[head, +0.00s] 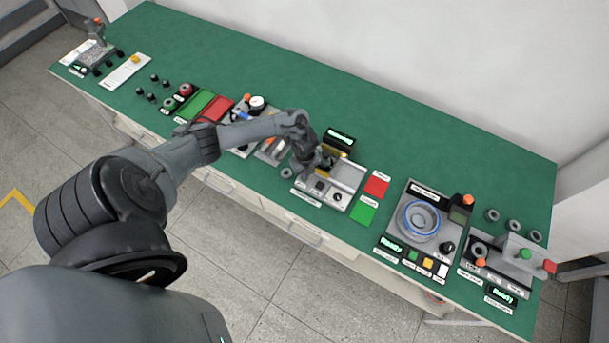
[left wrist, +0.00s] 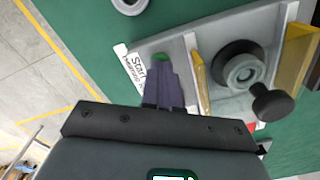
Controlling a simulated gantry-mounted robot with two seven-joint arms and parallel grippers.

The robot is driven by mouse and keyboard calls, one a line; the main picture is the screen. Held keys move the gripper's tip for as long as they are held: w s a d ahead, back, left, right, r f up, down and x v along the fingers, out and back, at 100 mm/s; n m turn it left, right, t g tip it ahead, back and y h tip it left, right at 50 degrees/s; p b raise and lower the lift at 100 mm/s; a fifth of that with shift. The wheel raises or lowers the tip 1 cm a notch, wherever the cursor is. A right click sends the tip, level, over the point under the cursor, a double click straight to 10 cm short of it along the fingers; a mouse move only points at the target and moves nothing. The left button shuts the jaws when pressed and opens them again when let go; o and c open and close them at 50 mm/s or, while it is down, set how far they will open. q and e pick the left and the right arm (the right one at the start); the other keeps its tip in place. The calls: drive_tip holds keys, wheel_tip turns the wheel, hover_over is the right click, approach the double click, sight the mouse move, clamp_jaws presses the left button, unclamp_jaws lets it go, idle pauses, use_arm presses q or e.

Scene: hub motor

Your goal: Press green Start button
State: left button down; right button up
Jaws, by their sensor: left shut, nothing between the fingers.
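My left gripper (head: 318,168) is shut and empty, low over the grey balancing station (head: 347,176) in the middle of the bench. In the left wrist view its closed fingertips (left wrist: 162,68) are at the green Start button (left wrist: 160,57). Part of the button shows just beyond the tips; the rest is hidden behind them. I cannot tell whether the tips touch it or whether it is pushed down. A white label (left wrist: 135,68) reading "Start" lies beside it. In the head view the arm hides the button. My right gripper is not in view.
In the left wrist view a grey round part (left wrist: 243,70) sits between yellow plates (left wrist: 298,55), with a black knob (left wrist: 271,101) close by. Red (head: 377,185) and green (head: 362,213) pads lie right of the station. Another station with a blue ring (head: 420,219) stands further right.

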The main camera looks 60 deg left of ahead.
use_arm(q)
wheel_tip(320, 180, up, 6)
drive_tip(key=p, duration=0.5)
drive_tip(key=shift+f, duration=0.2)
wheel_tip(320, 180, up, 8)
drive_tip(key=p, duration=0.7)
drive_tip(key=shift+f, duration=0.15)
